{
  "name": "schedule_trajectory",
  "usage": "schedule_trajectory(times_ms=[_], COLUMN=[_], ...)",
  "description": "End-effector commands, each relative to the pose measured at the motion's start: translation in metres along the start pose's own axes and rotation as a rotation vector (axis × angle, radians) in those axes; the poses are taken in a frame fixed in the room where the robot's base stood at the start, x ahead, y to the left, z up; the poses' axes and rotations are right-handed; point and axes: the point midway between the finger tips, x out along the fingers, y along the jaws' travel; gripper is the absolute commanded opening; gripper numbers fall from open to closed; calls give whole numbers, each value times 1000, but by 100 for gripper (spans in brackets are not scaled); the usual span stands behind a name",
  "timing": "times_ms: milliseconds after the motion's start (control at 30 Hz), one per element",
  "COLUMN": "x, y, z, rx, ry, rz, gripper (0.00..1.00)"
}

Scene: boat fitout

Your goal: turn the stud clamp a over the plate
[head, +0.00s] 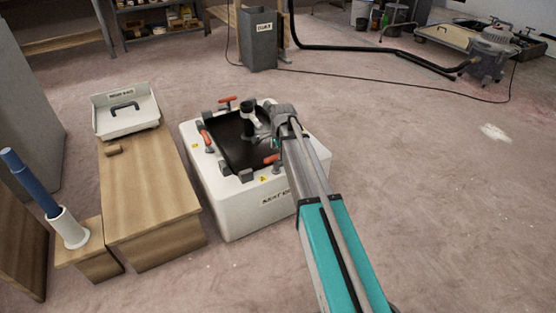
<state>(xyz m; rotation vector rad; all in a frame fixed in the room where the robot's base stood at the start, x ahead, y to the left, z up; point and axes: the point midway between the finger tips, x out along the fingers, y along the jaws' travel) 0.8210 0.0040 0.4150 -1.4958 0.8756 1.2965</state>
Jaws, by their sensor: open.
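A white box-shaped mould (230,212) stands on the floor with a dark plate (238,152) set in its top. Orange-handled clamps sit around the plate: one at the far edge (227,100), one at the left edge (205,136) and one at the near right (271,158). I cannot tell which of them is stud clamp a. My gripper (256,138) is over the right part of the plate, small in view and open. I cannot tell whether the gripper touches a clamp.
A wooden bench (150,190) with a white tray (126,117) stands left of the mould. A blue roll in a white holder (70,230) is further left. A grey bin (258,45), a black hose (360,48) and a vacuum (490,58) are behind. Floor at right is clear.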

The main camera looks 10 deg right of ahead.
Motion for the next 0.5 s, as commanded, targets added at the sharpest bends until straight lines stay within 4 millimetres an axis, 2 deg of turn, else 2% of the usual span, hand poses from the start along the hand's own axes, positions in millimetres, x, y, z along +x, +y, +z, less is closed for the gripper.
schedule_trajectory(times_ms=[33,200,500], x=[8,19,28], y=[0,0,0], z=[0,0,0], rx=[0,0,0], ry=[0,0,0], rz=[0,0,0], gripper=[68,68,68])
